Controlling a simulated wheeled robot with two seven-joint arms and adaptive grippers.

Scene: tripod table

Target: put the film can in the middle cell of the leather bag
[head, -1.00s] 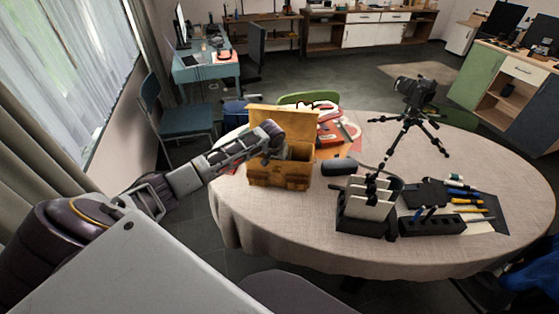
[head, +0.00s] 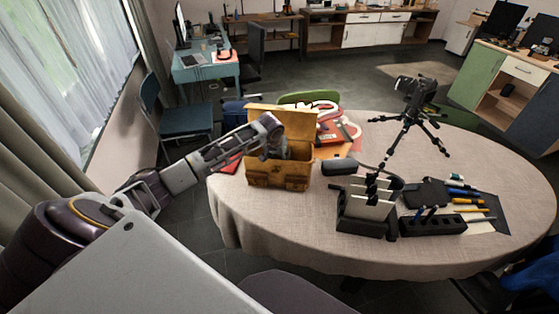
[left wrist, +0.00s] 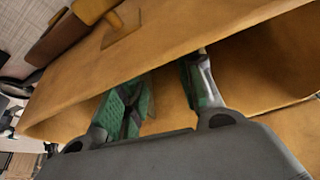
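The leather bag (head: 280,176) is a tan open box with a raised lid, standing upright at the left of the table. My left gripper (head: 270,151) reaches into its open top from the left. In the left wrist view, the two green-padded fingers (left wrist: 162,90) stand apart inside the bag, with only tan leather visible between them. The gripper looks open and empty. A leather wall (left wrist: 150,45) runs across that view. I cannot make out the film can in either view; the bag's inside is largely hidden. My right gripper is not in view.
A black rack with pale upright cards (head: 366,212) stands right of the bag, with a dark rounded case (head: 339,167) closer by. A camera on a tripod (head: 413,105) stands behind. Pens and tools lie at right. The table's (head: 290,225) front left is clear.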

